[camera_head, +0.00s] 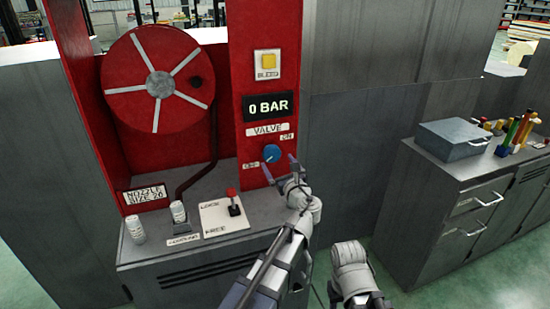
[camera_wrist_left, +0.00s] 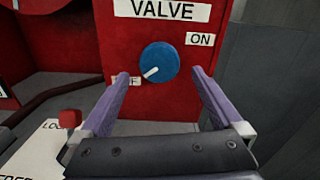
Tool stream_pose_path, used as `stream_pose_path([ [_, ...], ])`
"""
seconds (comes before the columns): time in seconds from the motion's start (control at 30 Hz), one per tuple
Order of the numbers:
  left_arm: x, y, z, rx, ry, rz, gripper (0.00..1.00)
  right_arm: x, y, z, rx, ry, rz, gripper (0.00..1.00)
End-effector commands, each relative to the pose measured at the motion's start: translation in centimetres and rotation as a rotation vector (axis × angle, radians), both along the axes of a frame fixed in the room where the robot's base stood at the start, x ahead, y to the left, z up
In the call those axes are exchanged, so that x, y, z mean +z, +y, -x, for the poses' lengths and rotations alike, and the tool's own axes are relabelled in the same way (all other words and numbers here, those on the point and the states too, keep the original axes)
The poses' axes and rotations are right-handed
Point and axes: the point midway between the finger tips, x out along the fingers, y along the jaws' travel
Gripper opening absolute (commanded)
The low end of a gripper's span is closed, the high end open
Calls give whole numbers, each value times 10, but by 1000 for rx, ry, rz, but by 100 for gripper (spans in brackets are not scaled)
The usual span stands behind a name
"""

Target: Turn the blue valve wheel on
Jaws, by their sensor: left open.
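The blue valve wheel (camera_head: 272,153) is a small round knob on the red panel, below the VALVE label (camera_head: 268,128). In the left wrist view the wheel (camera_wrist_left: 158,62) has a white mark pointing down-left, toward the OFF label (camera_wrist_left: 134,81), which a finger partly covers. The ON label (camera_wrist_left: 200,39) is at its upper right. My left gripper (camera_head: 279,164) is open just in front of and slightly below the wheel. In the left wrist view its purple fingers (camera_wrist_left: 160,76) stand apart, one on each side of the wheel. The grip is empty.
The display (camera_head: 268,107) reads 0 BAR, with a yellow BLEED button (camera_head: 268,61) above. A red hose reel (camera_head: 157,82) is at left. A red-knobbed lever (camera_head: 234,203) and two small canisters (camera_head: 178,212) stand on the grey counter. A grey case (camera_head: 453,139) sits on the right bench.

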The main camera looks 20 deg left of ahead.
Motion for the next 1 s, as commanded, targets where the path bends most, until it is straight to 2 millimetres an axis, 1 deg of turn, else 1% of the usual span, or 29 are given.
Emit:
stream_pose_path([
  [0.03, 0, 5, -10, 3, 0, 1, 100, 0, 0, 0, 0, 0, 0, 50],
  [0.1, 0, 11, -19, 2, 0, 1, 100, 0, 0, 0, 0, 0, 0, 50],
  [0.3, 0, 23, -36, 1, 0, 2, 100, 0, 0, 0, 0, 0, 0, 50],
  [0.43, 0, 26, -40, 1, 0, 2, 100, 0, 0, 0, 0, 0, 0, 50],
  [0.7, 0, 27, -40, 1, 0, 2, 100, 0, 0, 0, 0, 0, 0, 50],
  [0.77, 0, 27, -40, 1, 0, 2, 94, 0, 0, 0, 0, 0, 0, 50],
  [1.0, 0, 27, -40, 1, 0, 2, 67, 0, 0, 0, 0, 0, 0, 50],
])
